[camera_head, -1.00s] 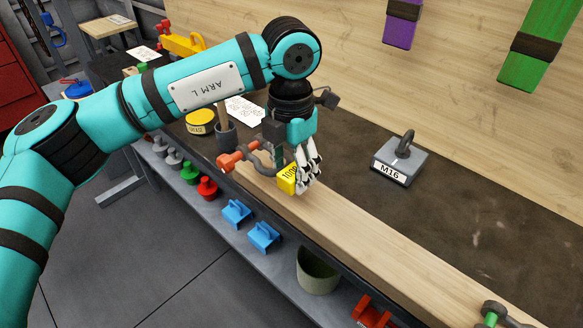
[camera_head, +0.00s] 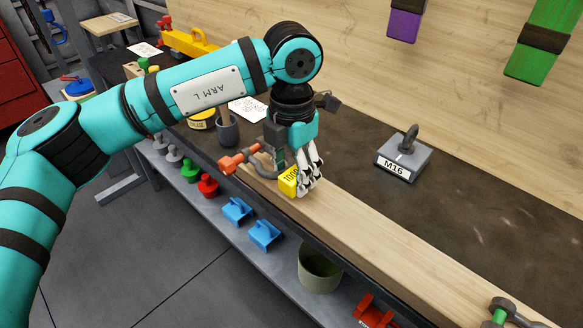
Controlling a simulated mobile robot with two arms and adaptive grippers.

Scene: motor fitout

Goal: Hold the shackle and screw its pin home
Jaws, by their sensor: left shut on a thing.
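A dark grey shackle (camera_head: 264,172) with an orange pin (camera_head: 232,163) shows at the front edge of the bench, just left of my left gripper. The pin's head points left. My left gripper (camera_head: 306,187) points down over the wooden front strip. Its pale fingers are shut on a yellow block (camera_head: 289,181) with black figures, partly hidden by the fingers. I cannot tell whether the block is joined to the shackle. Another grey shackle with a green part (camera_head: 499,317) is cut off at the bottom right. My right gripper is not in view.
A grey block marked M16 (camera_head: 403,160) with an eye on top stands right of the gripper. A dark cup (camera_head: 228,131) and yellow tin (camera_head: 202,119) stand behind the shackle. Blue holders (camera_head: 237,211) and a green bin (camera_head: 319,269) are on the lower shelf. The dark bench top is clear at right.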

